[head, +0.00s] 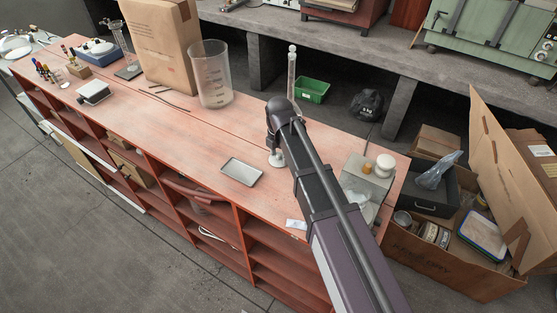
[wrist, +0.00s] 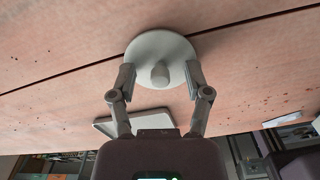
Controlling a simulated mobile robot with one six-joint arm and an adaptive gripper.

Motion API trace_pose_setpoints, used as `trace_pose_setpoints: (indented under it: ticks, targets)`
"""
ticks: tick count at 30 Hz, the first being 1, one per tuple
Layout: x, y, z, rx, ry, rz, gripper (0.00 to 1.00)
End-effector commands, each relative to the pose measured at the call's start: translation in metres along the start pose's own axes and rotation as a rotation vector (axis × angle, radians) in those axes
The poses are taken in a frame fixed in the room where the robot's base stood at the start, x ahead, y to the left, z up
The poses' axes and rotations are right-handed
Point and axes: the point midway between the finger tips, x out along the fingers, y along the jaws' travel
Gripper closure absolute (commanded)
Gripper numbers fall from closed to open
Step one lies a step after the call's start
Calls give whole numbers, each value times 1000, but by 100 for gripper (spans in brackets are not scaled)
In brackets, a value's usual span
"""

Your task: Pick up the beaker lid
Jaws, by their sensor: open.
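The beaker lid is a pale grey-white round disc (wrist: 162,47) with a short knob at its middle, lying flat on the reddish bench top in the wrist view. In the head view it shows as a small pale disc (head: 277,161) below the end of my arm. My gripper (wrist: 160,78) is open, with one finger on each side of the knob and a gap on both sides. The fingertips overlap the disc's near part in the picture; I cannot tell whether they touch it. A large clear beaker (head: 211,78) stands farther back on the bench.
A shallow metal tray (head: 242,171) lies left of the lid, near the bench's front edge. A tall glass cylinder (head: 291,72) stands behind my arm. A grey box (head: 367,181) with small jars is to the right. A cardboard box (head: 160,45) stands left of the beaker.

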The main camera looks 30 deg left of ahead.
Motion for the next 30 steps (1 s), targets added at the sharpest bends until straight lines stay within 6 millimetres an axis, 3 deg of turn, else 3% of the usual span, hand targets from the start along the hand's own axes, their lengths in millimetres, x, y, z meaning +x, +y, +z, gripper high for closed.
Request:
trace_pose_setpoints:
  ticks: [11, 18, 30]
  targets:
    - [0, 0, 0, 0, 0, 0, 37]
    - [0, 0, 0, 0, 0, 0, 99]
    - [-1, 0, 0, 1, 0, 0, 100]
